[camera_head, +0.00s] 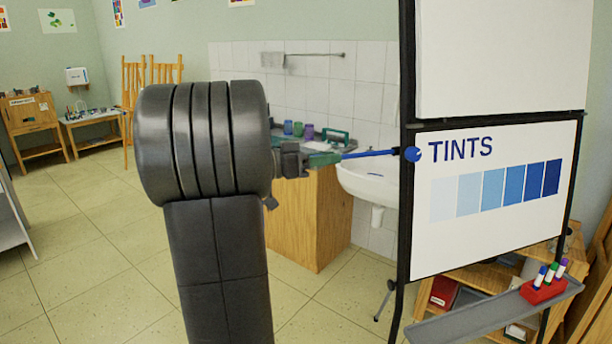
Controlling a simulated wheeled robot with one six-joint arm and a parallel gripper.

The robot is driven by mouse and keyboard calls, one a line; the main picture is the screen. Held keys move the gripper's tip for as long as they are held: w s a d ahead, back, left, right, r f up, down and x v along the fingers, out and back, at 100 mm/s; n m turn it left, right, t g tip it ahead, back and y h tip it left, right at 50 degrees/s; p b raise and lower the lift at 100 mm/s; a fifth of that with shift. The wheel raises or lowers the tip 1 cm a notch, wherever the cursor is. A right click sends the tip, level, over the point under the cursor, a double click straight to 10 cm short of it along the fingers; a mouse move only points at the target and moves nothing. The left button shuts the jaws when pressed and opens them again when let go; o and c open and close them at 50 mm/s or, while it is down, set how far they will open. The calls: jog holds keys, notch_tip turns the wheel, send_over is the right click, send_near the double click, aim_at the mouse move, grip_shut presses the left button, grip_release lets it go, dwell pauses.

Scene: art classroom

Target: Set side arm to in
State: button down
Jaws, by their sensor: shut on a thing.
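The side arm (372,154) is a thin blue rod on the left post of the black easel (405,200). It sticks out to the left, nearly level, from a round blue pivot (412,154). My gripper (328,158) is at the rod's outer left end and is shut on it. My dark arm hides part of the gripper's back. The fingers are small in this view, and the rod's very tip is hidden between them.
The easel holds a white "TINTS" sheet (500,230) and a grey tray (495,312) with a red marker holder (543,290). Behind the rod are a white sink (372,186) and a wooden cabinet (305,225). Tiled floor (80,250) is clear at left.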

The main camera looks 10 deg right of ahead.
aim_at(373, 153)
jog(key=d+b, duration=0.3)
jog(key=d, duration=0.2)
jog(key=d+b, duration=0.3)
jog(key=d, duration=0.2)
jog(key=shift+w+f, duration=0.2)
jog(key=shift+w+d+r+b, duration=0.1)
jog(key=shift+d+r+b, duration=0.15)
jog(key=shift+d+b, duration=0.55)
jog(key=shift+d, duration=0.1)
jog(key=c, duration=1.3)
grip_release()
jog(key=shift+o, duration=0.2)
jog(key=a, duration=0.4)
jog(key=a+b, duration=0.1)
jog(key=a, duration=0.8)
jog(key=shift+s+a, duration=0.4)
